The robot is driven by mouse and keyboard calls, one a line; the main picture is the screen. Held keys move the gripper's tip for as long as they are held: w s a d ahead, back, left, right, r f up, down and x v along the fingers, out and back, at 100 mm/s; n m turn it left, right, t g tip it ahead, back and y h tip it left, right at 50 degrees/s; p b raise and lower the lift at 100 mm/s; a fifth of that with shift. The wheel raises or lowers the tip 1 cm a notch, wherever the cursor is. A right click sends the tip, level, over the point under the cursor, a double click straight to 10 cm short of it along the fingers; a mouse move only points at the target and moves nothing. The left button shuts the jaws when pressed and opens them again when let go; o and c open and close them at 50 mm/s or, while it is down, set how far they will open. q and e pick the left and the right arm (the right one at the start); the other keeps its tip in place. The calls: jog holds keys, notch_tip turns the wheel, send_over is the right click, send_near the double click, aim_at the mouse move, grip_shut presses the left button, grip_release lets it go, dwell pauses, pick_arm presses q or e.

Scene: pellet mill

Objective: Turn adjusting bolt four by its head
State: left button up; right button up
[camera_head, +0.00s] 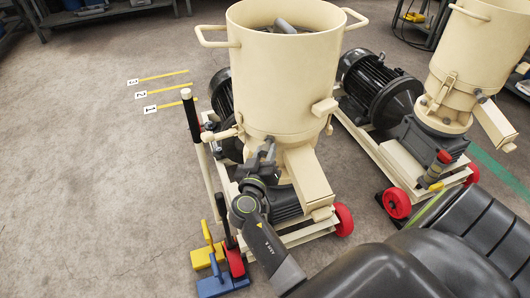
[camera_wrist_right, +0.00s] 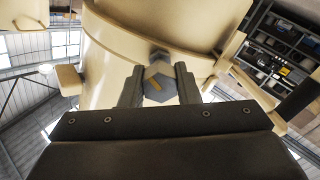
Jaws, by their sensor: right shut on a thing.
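My right gripper (camera_head: 263,160) reaches up from below to the lower wall of the near cream pellet mill (camera_head: 275,95), left of its discharge chute. In the right wrist view, its two dark fingers (camera_wrist_right: 159,72) stand on either side of a grey hexagonal bolt head (camera_wrist_right: 158,91) and are shut on it. The head's end face carries a yellowish mark. A second grey faceted part sits just behind it, against the cream drum. In the head view my gripper hides the bolt, and I see no number for it. My left gripper is not in view.
The cream chute (camera_head: 308,178) is close to the right of my gripper. A red wheel (camera_head: 343,219) and blue and yellow blocks (camera_head: 216,281) stand near the floor. A second mill (camera_head: 462,70) is at right. Open floor (camera_head: 90,190) lies left.

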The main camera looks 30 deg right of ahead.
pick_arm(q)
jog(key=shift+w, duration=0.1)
pick_arm(e)
jog(key=shift+n, duration=1.2)
jog(key=n, duration=0.2)
jog(key=shift+n, duration=0.4)
jog(key=shift+r+n, duration=0.1)
jog(key=shift+n, duration=1.6)
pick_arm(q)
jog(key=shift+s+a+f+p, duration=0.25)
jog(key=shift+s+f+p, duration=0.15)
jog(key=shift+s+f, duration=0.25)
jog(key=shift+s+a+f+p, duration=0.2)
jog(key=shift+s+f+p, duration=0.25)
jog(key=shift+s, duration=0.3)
pick_arm(e)
jog(key=shift+n, duration=2.2)
